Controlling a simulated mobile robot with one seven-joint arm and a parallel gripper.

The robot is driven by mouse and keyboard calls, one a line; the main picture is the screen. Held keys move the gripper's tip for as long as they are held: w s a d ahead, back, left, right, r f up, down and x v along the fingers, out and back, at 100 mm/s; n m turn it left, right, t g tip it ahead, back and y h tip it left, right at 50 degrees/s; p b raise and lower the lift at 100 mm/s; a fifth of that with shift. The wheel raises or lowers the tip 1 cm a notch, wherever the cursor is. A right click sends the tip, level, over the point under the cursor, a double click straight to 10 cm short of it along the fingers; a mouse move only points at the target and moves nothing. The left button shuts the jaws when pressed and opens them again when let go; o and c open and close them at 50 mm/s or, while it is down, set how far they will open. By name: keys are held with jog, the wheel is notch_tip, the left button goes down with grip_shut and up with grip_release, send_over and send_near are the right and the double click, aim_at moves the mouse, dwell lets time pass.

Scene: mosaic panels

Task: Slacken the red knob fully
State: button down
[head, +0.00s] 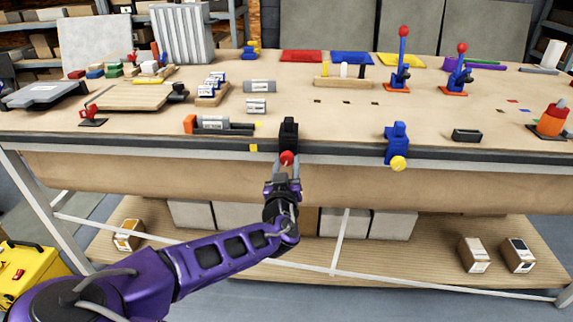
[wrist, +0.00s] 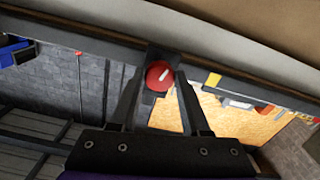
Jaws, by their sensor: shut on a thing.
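The red knob (head: 287,158) sits at the front of a black clamp (head: 289,133) fixed to the table's front edge. My gripper (head: 286,172) reaches up to the knob from in front of the table. In the wrist view the round red knob (wrist: 159,76) shows a short white mark and lies between the tips of my two fingers (wrist: 160,84). The fingers are shut on the knob. The clamp's dark body (wrist: 163,52) is partly hidden behind the knob in that view.
A blue clamp (head: 397,140) with a yellow knob (head: 398,164) is on the same edge to the right. The wooden tabletop (head: 330,125) holds blocks, tools and toggle clamps. A lower shelf (head: 380,258) carries boxes. A yellow case (head: 35,275) stands at the lower left.

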jog(key=n, duration=0.5)
jog(key=shift+r+n+p, duration=0.1)
jog(key=shift+n+p, duration=0.2)
jog(key=n, duration=0.5)
jog(key=shift+p, duration=0.3)
jog(key=n, duration=1)
jog(key=shift+r+n, duration=0.1)
jog(key=shift+n, duration=0.6)
jog(key=shift+c, duration=1.9)
grip_release()
jog(key=shift+d, duration=0.1)
jog(key=shift+s, duration=0.1)
